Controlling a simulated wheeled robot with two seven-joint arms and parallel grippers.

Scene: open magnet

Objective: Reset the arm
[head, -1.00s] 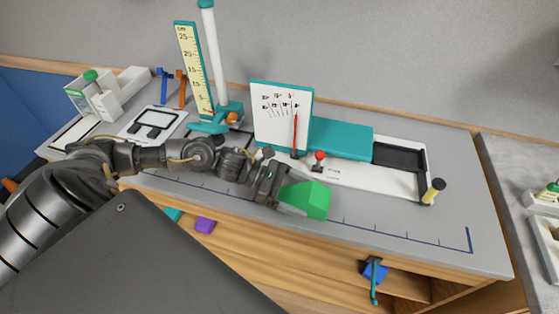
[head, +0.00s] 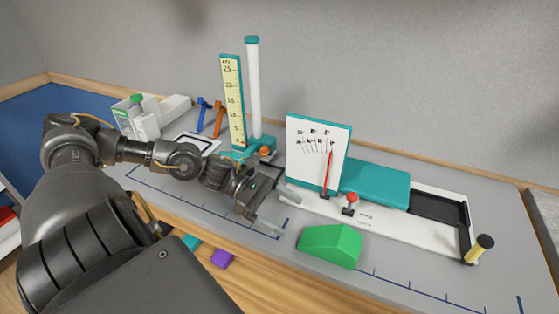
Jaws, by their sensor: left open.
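My left arm comes in from the left over the grey worktop (head: 400,262). Its gripper (head: 284,214) is open and empty, above the worktop in front of the white dial board. The fingers point right. A green wedge-shaped block (head: 330,245) lies on the worktop just right of the fingers, apart from them. My right gripper is out of view.
A white dial board (head: 312,155) with a red needle stands behind, beside a teal block (head: 374,184) and a red-topped knob (head: 351,199). A scale and white column (head: 254,90) stand farther back. A black-and-yellow post (head: 480,248) is at right. A drawer area lies below the front edge.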

